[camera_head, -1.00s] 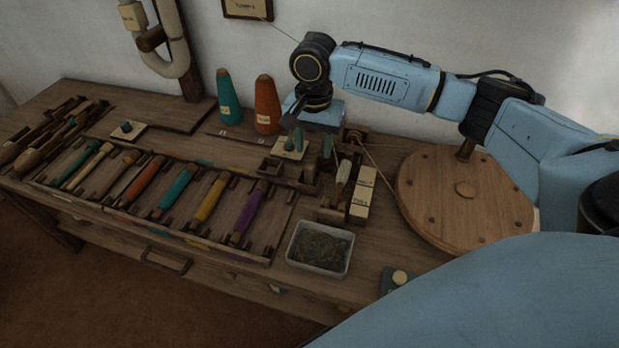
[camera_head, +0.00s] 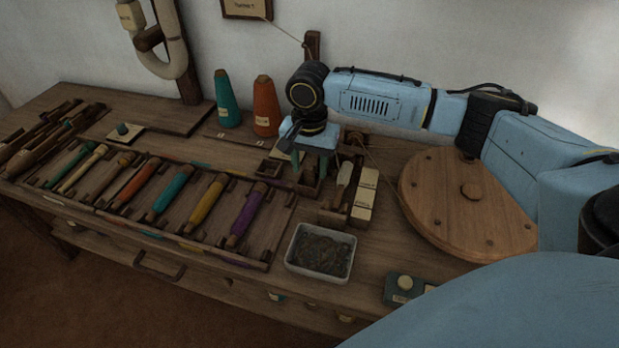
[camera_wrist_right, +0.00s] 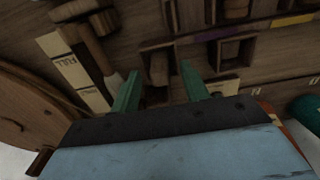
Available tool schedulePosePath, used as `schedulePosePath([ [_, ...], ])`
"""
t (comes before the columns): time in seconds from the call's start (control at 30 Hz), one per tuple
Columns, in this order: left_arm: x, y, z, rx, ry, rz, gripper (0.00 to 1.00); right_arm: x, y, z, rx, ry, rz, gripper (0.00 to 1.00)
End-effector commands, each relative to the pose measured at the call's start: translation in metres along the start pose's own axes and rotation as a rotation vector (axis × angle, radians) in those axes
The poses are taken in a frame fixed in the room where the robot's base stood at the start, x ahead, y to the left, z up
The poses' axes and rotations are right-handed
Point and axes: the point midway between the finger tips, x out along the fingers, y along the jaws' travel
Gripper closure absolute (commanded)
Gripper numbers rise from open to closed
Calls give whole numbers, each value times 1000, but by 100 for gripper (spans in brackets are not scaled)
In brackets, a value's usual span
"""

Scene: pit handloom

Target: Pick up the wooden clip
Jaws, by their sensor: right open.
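My right gripper (camera_head: 309,171) points down over the small wooden holders at the back right of the bench. In the right wrist view its two green fingers (camera_wrist_right: 159,74) are apart, with nothing held. A small brown wooden piece (camera_wrist_right: 158,68), possibly the wooden clip, shows between the fingertips in a dark compartment. I cannot tell whether the fingers touch it. In the head view the gripper hides this spot. My left gripper is not in view.
Pale blocks, one marked FULL (camera_wrist_right: 70,68), stand beside the gripper. A round wooden disc (camera_head: 465,205) lies right, a grey tray of dark scraps (camera_head: 290,252) in front. Orange (camera_head: 266,105) and teal (camera_head: 227,100) cones stand behind left. Coloured bobbins (camera_head: 205,203) fill a rack.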

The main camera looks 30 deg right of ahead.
Motion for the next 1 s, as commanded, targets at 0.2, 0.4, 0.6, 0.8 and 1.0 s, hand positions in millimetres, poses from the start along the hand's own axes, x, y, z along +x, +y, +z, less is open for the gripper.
schedulePosePath([
  [0.2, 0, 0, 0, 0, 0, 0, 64, 0, 0, 0, 0, 0, 0, 58],
  [0.4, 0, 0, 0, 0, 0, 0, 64, 0, 0, 0, 0, 0, 0, 85],
  [0.6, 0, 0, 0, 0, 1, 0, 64, 0, 0, 0, 0, 0, 0, 100],
  [0.8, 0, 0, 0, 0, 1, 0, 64, -1, 0, 0, 0, 0, 0, 100],
  [1.0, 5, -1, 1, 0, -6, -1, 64, -10, 0, 0, 0, 0, -1, 100],
])
